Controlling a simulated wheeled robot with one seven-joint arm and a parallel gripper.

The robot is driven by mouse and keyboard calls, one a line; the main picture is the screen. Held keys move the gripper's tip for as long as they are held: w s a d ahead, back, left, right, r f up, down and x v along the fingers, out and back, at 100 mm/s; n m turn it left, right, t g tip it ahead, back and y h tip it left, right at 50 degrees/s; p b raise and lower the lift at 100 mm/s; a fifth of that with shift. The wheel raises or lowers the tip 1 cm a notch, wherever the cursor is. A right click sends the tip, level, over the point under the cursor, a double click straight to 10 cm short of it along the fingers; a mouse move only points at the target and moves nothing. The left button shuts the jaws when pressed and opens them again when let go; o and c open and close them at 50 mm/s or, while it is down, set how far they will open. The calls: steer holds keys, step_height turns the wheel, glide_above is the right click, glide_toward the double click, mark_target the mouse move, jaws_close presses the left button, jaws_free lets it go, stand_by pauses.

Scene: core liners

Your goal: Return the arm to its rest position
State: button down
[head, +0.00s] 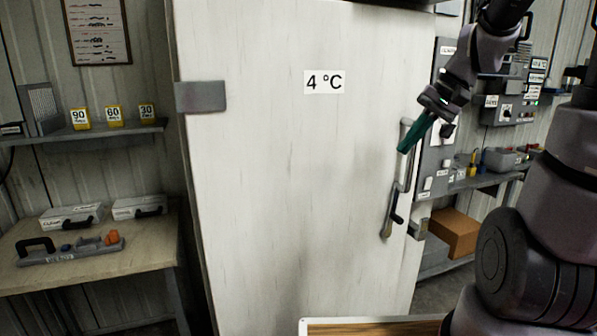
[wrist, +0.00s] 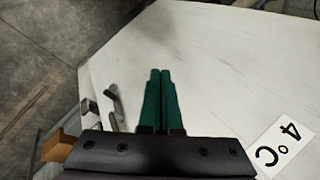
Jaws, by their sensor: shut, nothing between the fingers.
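My gripper (head: 404,150) is at the upper right of the head view, with green fingers pointing down and left. It shows in front of the white cold-room door (head: 290,180), close to the door's handle (head: 398,200); I cannot tell whether it touches. In the wrist view the two green fingers (wrist: 161,72) lie side by side, shut, with nothing between them. The door carries a "4 °C" sign (head: 324,82), which also shows in the wrist view (wrist: 279,146). My arm reaches in from the upper right.
A workbench (head: 150,235) with two white cases and a grey tool tray stands at left, under a shelf (head: 90,132) with yellow-labelled blocks. A wall control panel (head: 437,150), a shelf of tools and a cardboard box (head: 454,232) are at right. A wood-topped surface (head: 370,327) is at the bottom.

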steer(key=s+r+t+h, duration=0.3)
steer(key=s+r+t, duration=0.1)
steer(key=s+r, duration=0.4)
steer(key=shift+s+d+r+m+t, duration=0.15)
steer(key=shift+s+d+m+t, duration=0.2)
steer(key=shift+s, duration=0.6)
